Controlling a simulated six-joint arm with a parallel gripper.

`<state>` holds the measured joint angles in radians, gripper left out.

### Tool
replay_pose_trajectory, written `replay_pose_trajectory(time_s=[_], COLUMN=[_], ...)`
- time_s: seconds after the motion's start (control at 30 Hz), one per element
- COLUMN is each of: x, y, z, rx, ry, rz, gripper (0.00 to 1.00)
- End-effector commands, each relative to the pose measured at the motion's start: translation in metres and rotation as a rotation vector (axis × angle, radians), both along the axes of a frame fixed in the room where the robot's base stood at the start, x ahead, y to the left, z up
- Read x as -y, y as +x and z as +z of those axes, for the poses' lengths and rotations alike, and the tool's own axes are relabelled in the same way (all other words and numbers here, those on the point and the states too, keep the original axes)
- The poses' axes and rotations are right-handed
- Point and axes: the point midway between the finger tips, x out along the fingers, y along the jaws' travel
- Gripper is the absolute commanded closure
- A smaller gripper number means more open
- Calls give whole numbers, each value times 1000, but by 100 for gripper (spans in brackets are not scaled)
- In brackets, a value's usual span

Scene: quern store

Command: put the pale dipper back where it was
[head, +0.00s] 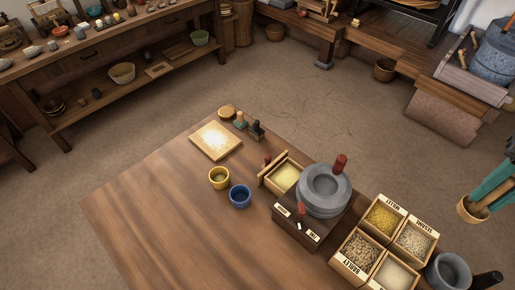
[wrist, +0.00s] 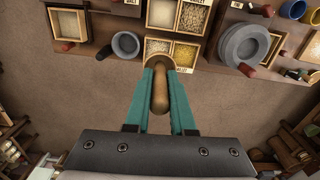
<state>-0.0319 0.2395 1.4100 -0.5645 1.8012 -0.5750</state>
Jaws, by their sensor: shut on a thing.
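A light-brown wooden dipper (head: 468,210) is held by my gripper (head: 484,198) at the right edge of the head view, over the floor beyond the table. Its round handle (wrist: 159,97) lies between the two teal fingers of my gripper (wrist: 160,72) in the wrist view. Its bowl end points away from the palm, toward the grain boxes. I cannot see inside the bowl. The four-part grain box (head: 348,266) with labelled compartments stands at the table's right side; it also shows at the top of the wrist view (wrist: 146,47).
A grey mortar (head: 434,273) stands right of the grain box. A stone quern (head: 324,205) with red handles and a flour drawer (head: 267,184) stands left of it. Yellow (head: 219,184) and blue (head: 240,202) cups are nearby. The table's left part (head: 140,220) is clear.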

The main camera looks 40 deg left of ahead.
Motion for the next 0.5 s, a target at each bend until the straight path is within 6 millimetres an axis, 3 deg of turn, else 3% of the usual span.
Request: replay_pose_trajectory(time_s=[0.27,0.37,0.5], x=[-109,-160,-232], y=[-13,-32,-79], z=[-49,-73,-109], rx=[-6,-4,-1], ry=[-7,-7,-2], rz=[389,575,857], gripper=[100,100,100])
